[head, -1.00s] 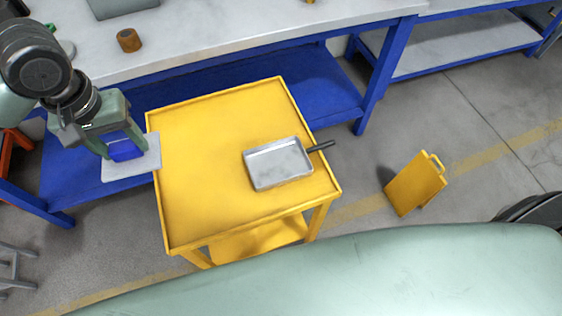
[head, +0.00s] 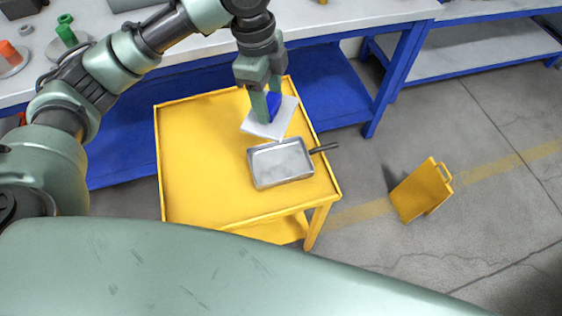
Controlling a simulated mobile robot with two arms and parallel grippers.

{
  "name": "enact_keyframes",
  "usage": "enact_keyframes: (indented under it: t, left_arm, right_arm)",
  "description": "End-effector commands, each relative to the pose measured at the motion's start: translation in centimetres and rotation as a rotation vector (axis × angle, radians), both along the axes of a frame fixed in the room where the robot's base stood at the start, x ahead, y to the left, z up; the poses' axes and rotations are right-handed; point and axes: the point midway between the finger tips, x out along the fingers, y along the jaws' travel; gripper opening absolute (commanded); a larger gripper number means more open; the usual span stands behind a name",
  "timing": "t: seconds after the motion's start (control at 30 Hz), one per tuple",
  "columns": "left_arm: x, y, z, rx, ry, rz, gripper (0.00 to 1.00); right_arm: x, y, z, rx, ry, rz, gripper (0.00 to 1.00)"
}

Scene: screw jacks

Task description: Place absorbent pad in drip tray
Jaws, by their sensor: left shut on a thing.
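The absorbent pad (head: 262,130) is a flat white square, tilted, above the far right part of the yellow cart top. My left gripper (head: 270,112) is shut on the pad, with a blue piece showing between the fingers. The drip tray (head: 282,164) is a shallow silver rectangular pan with a dark handle pointing right, lying on the cart top. The pad is just beyond the tray's far edge in the picture, apart from its floor. The tray looks empty. My right gripper is out of view.
The yellow cart (head: 200,165) has a raised rim and a clear left side. A workbench with blue legs (head: 388,85) stands behind, holding green and orange parts (head: 66,32). A yellow folding floor sign (head: 421,190) stands to the right.

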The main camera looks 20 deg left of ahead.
Motion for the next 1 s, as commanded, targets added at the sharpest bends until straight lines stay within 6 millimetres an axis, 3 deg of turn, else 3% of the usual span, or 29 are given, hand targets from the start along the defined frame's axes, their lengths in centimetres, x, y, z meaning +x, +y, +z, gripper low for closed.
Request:
enact_keyframes:
  t: [0.1,0.3,0.53,1.0]
  left_arm:
    - [0.0,-0.9,0.3,-0.002,0.0,-0.331,0.12]
    - [0.0,-1.8,0.5,-0.001,-0.002,-0.755,0.12]
    - [-0.1,-2.1,-0.4,0.0,0.0,-0.926,0.12]
    - [-0.2,-2.0,-12.2,0.0,0.002,-0.927,0.12]
  right_arm:
    - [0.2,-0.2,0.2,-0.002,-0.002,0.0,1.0]
    - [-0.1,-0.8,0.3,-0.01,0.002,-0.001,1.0]
    - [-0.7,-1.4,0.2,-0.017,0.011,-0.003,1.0]
    - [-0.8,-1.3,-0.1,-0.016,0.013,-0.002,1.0]
